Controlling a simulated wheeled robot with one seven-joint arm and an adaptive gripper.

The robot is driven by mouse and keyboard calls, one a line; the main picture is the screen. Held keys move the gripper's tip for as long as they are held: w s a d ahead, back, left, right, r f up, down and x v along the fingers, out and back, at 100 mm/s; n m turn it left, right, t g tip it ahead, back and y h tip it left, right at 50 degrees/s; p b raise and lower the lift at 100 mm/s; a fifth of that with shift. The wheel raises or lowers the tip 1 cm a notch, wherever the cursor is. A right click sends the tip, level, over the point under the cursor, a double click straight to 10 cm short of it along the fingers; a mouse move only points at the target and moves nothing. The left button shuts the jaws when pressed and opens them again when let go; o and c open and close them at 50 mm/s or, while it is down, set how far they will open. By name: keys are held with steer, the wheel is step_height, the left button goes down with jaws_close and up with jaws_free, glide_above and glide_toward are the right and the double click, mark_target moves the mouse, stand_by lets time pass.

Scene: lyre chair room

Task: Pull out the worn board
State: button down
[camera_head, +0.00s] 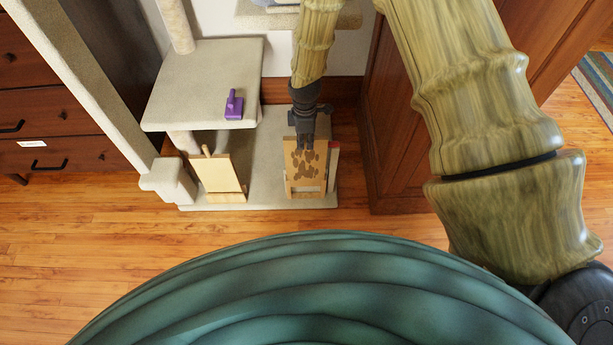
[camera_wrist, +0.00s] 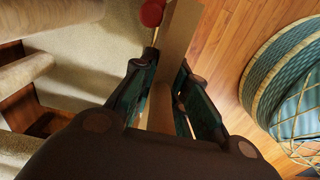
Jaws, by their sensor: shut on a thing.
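The worn board (camera_head: 305,163), tan with dark brown patches, stands in a wooden holder (camera_head: 304,193) on the base of the cat tree. My gripper (camera_head: 304,138) reaches down from above to the board's top edge. In the wrist view, the two fingers of my gripper (camera_wrist: 168,100) are closed on either side of a tan wooden piece, the board (camera_wrist: 160,108). The board's lower end sits at the holder; how deep it is seated I cannot tell. A red knob (camera_wrist: 152,13) shows beside the wood in the wrist view.
A paler, plain board (camera_head: 220,174) leans in a second holder to the left. A purple brush (camera_head: 233,105) lies on the beige cat tree shelf (camera_head: 190,80). A wooden cabinet (camera_head: 400,150) stands close on the right. The wooden floor (camera_head: 90,245) in front is clear.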

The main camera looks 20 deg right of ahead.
steer(key=shift+r+p, duration=3.6)
steer(key=shift+r, duration=0.85)
steer(key=shift+r+p, duration=1.4)
steer(key=shift+p, duration=0.15)
